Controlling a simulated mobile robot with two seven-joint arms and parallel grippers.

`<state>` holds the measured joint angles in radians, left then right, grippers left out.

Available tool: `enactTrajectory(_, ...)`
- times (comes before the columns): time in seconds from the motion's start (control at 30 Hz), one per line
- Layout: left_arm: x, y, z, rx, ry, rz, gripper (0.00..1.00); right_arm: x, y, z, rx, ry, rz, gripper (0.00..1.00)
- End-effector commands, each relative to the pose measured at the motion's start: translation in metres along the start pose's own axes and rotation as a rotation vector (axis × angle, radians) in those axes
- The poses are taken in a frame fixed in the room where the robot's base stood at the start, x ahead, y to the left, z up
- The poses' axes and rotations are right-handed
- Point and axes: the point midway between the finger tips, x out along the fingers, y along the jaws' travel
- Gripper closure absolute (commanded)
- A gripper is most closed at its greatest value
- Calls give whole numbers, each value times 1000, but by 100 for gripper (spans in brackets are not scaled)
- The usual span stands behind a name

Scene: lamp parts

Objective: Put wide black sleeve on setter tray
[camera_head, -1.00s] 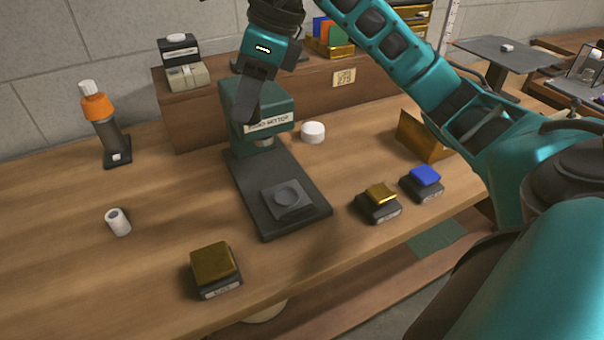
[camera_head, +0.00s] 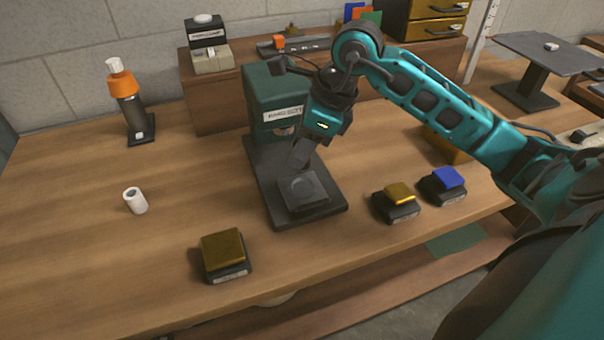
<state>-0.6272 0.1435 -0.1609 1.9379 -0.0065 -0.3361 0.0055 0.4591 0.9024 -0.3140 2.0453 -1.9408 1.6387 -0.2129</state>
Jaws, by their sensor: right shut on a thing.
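The setter tray (camera_head: 318,205) is a dark square plate with a round recess, on the base of the green bench press in the middle of the table. My right gripper (camera_head: 301,158) points down just above the tray's back part, in front of the press head. It is shut on a small dark thing, which I take to be the wide black sleeve; its outline merges with the dark fingers and tray. I cannot tell whether it touches the tray. My left gripper is not in view.
The green press (camera_head: 272,98) stands close behind my right gripper. Dark blocks with a gold top (camera_head: 398,192) and a blue top (camera_head: 449,178) lie to the right, another gold-topped block (camera_head: 222,248) front left.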

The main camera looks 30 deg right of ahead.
Motion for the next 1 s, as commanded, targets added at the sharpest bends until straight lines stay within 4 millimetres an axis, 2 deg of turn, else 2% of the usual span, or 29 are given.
enactTrajectory(0.1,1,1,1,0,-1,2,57,15,0,-6,0,0,2,95)
enactTrajectory(0.33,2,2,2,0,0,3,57,31,0,-13,1,0,2,95)
enactTrajectory(0.5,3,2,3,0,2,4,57,55,1,-23,1,1,3,95)
enactTrajectory(0.93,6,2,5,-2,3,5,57,64,0,-26,-1,-1,-2,95)
enactTrajectory(0.97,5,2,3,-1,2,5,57,62,0,-25,-1,-1,-1,63)
enactTrajectory(1.0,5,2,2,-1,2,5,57,62,0,-25,-1,-1,-1,59)
